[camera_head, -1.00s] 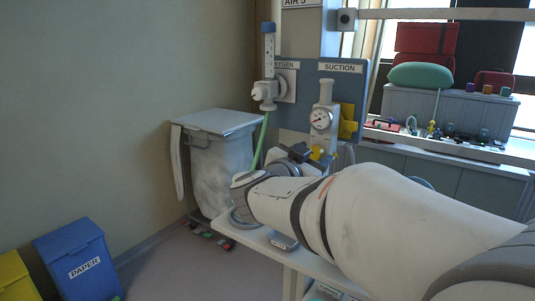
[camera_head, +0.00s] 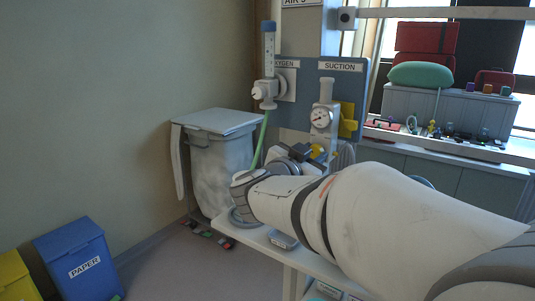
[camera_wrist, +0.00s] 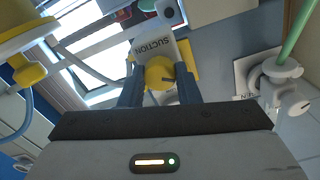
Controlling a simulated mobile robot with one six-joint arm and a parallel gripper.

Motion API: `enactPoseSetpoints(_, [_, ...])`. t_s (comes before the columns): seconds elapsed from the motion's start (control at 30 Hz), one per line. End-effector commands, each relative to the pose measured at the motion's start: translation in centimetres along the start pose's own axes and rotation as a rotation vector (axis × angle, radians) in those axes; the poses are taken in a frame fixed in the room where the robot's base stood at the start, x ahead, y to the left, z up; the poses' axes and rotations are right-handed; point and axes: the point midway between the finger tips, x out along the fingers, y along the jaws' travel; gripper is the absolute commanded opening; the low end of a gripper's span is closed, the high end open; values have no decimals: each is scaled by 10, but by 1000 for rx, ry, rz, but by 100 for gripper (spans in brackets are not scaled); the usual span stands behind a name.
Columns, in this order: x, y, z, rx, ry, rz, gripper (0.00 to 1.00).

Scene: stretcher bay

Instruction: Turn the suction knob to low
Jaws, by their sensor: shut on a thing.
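The yellow suction knob (camera_wrist: 160,74) sits at the bottom of the suction unit, below its round dial gauge (camera_head: 320,117). The SUCTION label (camera_head: 341,67) is on the blue wall panel above. In the wrist view my gripper (camera_wrist: 159,88) has one finger on each side of the knob and is shut on it. A dark pointer line shows on the knob's face, but I cannot read its setting. In the head view my gripper (camera_head: 313,153) is at the knob, which my arm partly hides.
The oxygen flowmeter (camera_head: 268,85) with its green hose (camera_head: 260,142) stands left of the suction unit. A grey lidded bin (camera_head: 217,160) is at left. A white cart top (camera_head: 265,240) lies beneath my arm. Blue (camera_head: 80,262) and yellow bins stand lower left.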

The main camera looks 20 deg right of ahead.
Motion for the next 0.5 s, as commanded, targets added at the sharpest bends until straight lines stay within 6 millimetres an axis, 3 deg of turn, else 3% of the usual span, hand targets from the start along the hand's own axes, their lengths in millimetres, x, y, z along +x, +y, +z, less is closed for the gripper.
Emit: enactPoseSetpoints(0.5, [0, 0, 3, 354, 2, -4, 7])
